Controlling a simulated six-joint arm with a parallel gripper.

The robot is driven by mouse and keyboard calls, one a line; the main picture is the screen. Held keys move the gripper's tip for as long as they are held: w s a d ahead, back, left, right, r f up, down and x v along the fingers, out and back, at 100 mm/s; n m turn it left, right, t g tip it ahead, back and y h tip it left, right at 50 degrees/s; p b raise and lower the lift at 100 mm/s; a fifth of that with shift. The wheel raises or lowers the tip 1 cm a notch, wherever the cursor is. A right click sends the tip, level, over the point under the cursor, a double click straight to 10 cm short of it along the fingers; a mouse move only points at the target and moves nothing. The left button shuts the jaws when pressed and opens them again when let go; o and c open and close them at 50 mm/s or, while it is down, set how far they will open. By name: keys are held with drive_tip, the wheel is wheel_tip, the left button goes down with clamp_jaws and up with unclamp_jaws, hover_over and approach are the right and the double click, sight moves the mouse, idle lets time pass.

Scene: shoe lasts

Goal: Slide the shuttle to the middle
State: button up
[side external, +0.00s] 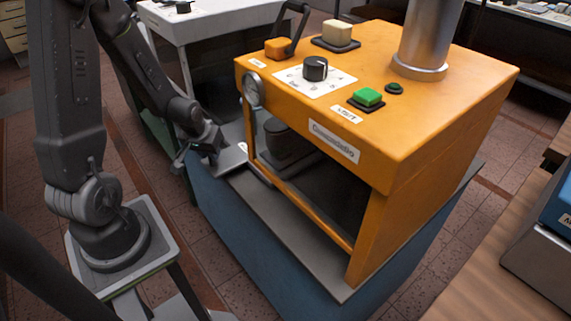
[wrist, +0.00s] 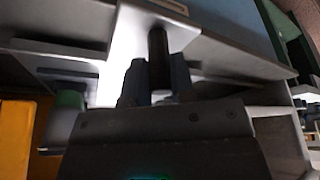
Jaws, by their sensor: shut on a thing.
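The shuttle is a pale metal plate (side external: 234,158) at the left opening of the orange machine (side external: 330,155). In the wrist view the plate (wrist: 128,48) carries a dark upright post (wrist: 158,60). My gripper (wrist: 155,85) has its two fingers closed on either side of this post. In the side view my gripper (side external: 197,157) is low beside the machine's left end, at the plate's outer end. The fingertips are small and dark there, and the grip is hard to make out. How far the plate reaches inside the machine is hidden by the frame.
A dark rounded block (side external: 283,138) sits inside the machine near the left opening; the bay to its right looks empty. The machine's top has a black knob (side external: 315,68), a green button (side external: 367,97) and a lever (side external: 296,28). A blue base (side external: 235,225) stands below.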

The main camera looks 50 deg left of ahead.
drive_tip(key=shift+n, duration=0.8)
drive_tip(key=a, duration=0.5)
drive_tip(key=shift+a, duration=0.2)
drive_tip(key=o, duration=1)
drive_tip(key=shift+d, duration=0.1)
drive_tip(key=v, duration=0.5)
drive_tip(key=shift+d, duration=0.15)
drive_tip(key=shift+w, duration=0.1)
